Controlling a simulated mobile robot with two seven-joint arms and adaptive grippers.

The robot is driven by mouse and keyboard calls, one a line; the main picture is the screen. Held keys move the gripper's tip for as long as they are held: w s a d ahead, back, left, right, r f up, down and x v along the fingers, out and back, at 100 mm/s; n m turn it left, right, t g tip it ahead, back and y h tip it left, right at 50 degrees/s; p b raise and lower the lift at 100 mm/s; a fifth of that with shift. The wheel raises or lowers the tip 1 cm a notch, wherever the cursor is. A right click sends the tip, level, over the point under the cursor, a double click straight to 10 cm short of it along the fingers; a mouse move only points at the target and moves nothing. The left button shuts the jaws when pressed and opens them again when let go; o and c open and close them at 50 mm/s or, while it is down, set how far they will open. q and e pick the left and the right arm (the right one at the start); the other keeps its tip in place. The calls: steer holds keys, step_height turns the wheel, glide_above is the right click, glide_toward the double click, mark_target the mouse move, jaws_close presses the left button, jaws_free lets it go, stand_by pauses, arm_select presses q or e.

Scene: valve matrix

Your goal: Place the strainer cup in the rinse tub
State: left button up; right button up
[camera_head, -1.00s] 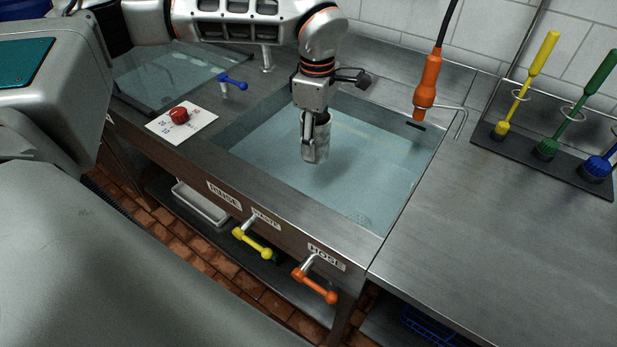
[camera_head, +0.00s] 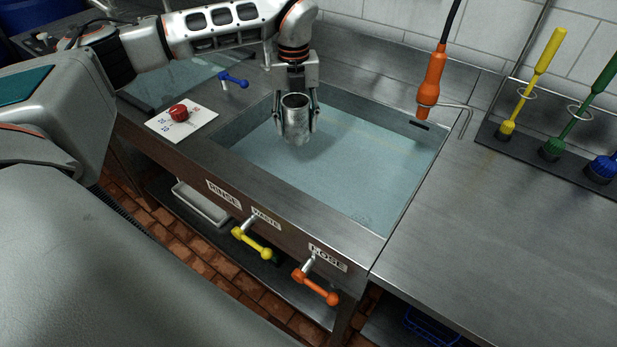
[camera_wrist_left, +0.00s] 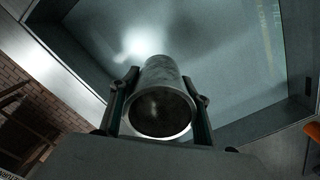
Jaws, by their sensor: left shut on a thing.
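The strainer cup (camera_head: 296,126) is a grey metal cylinder with an open rim. My left gripper (camera_head: 297,115) is shut on it, one finger on each side, and holds it upright over the far left part of the rinse tub (camera_head: 352,160). The tub looks full of pale blue water. I cannot tell whether the cup's lower end touches the water. In the left wrist view the cup (camera_wrist_left: 164,98) sits between the two fingers of the gripper (camera_wrist_left: 160,105), its mouth facing the camera. My right gripper is not in view.
A blue-handled valve (camera_head: 233,79) and a red knob on a white plate (camera_head: 181,118) are left of the tub. An orange hose nozzle (camera_head: 431,82) hangs at its back right. Yellow (camera_head: 252,243) and orange (camera_head: 316,287) valve handles stick out in front. Brushes stand at the right.

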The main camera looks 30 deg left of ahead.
arm_select(q)
step_height(320, 180, down, 20)
steer(key=shift+r+b, duration=0.1)
steer(key=shift+b, duration=0.7)
steer(key=o, duration=1.2)
step_height(320, 180, up, 12)
steer(key=shift+p, duration=0.55)
